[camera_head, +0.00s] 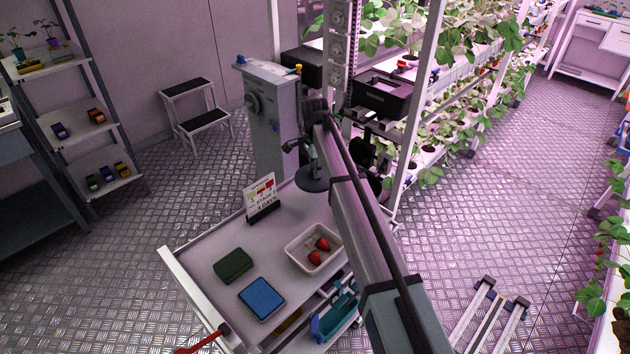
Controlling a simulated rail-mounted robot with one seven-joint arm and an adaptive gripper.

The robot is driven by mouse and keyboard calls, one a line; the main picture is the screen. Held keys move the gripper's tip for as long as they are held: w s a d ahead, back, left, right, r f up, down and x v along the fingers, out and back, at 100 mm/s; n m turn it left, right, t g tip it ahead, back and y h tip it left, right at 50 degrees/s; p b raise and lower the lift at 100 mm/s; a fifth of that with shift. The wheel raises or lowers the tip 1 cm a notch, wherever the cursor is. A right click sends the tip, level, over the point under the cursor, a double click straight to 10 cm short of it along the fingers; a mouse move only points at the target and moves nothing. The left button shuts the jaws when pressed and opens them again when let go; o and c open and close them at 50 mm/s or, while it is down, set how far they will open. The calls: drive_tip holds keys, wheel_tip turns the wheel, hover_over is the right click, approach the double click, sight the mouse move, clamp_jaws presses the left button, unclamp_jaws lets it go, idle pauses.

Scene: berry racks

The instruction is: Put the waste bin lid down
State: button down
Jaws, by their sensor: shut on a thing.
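The waste bin lid (309,186) looks like a dark grey disc in the head view, above the far end of the white cart. My gripper (311,164) is directly above it and shut on it at its top. The lid is held roughly level, apart from the cart top as far as I can tell. My arm covers the space to its right. A dark rounded shape behind the arm may be the bin, but I cannot tell.
The cart (199,276) carries a sign (262,198), a green box (233,265), a blue box (261,301) and a white punnet (298,249) with two strawberries (322,244). A grey cabinet (268,120) and plant racks (412,105) stand close behind. Floor at left is open.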

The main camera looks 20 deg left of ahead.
sight(315, 183)
drive_tip(key=shift+f+p, duration=0.65)
drive_tip(key=shift+f, duration=2.55)
drive_tip(key=shift+f, duration=0.15)
drive_tip(key=c, duration=1)
unclamp_jaws()
wheel_tip(315, 183, up, 12)
drive_tip(key=b, duration=0.3)
drive_tip(key=shift+f, duration=0.2)
drive_tip(key=shift+r, duration=0.4)
